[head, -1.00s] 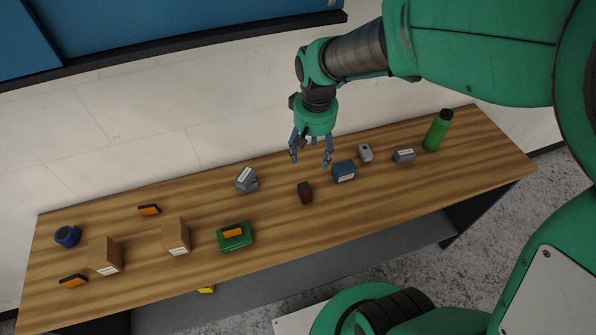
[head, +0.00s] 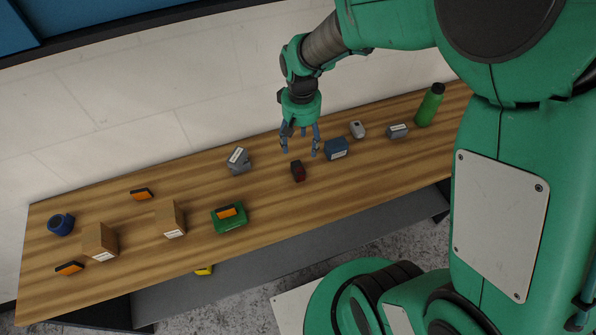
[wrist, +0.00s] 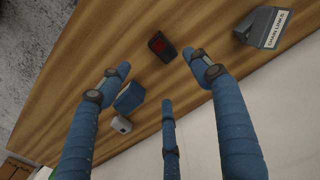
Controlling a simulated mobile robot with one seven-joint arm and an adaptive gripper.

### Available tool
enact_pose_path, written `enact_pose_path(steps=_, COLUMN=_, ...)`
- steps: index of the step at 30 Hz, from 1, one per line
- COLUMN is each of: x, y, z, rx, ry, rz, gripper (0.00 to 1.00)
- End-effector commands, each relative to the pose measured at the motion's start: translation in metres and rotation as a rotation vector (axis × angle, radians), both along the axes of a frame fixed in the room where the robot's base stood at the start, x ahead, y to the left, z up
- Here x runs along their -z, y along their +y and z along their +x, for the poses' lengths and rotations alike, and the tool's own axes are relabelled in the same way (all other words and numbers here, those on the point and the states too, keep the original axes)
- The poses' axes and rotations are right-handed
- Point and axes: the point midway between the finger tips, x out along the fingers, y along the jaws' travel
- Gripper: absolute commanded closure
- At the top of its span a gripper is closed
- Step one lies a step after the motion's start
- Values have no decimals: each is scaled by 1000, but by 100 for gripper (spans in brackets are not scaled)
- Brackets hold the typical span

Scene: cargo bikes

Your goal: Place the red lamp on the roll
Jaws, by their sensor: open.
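The red lamp (head: 298,171), a small dark block with a red face, lies on the wooden table near its middle. It also shows in the wrist view (wrist: 162,47), just beyond the fingertips. My gripper (head: 300,149) is open and empty, its blue fingers spread above and behind the lamp, apart from it. In the wrist view my gripper (wrist: 160,72) has the lamp showing between two of its fingers. A blue round thing that looks like the roll (head: 61,224) stands at the table's far left end.
A blue box (head: 336,149) stands just right of the lamp, and a grey labelled box (head: 238,161) to its left. A green box (head: 229,219) with an orange-faced item on it, two cardboard boxes (head: 171,220) and a green bottle (head: 429,105) also stand on the table (head: 270,200).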

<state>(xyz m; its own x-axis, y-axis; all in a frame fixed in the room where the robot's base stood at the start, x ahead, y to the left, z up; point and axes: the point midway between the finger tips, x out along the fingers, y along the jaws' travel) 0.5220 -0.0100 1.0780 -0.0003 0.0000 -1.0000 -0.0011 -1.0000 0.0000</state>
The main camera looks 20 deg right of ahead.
Motion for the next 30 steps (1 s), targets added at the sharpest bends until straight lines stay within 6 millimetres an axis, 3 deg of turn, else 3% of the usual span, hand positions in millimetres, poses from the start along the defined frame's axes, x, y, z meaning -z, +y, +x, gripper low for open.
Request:
enact_pose_path(steps=6, x=36, y=0, z=-1, rx=0, ry=2, rz=0, gripper=36)
enact_pose_path(steps=12, x=58, y=0, z=-1, rx=0, ry=2, rz=0, gripper=36)
enact_pose_path(steps=30, x=70, y=0, z=-1, rx=0, ry=1, rz=0, gripper=36)
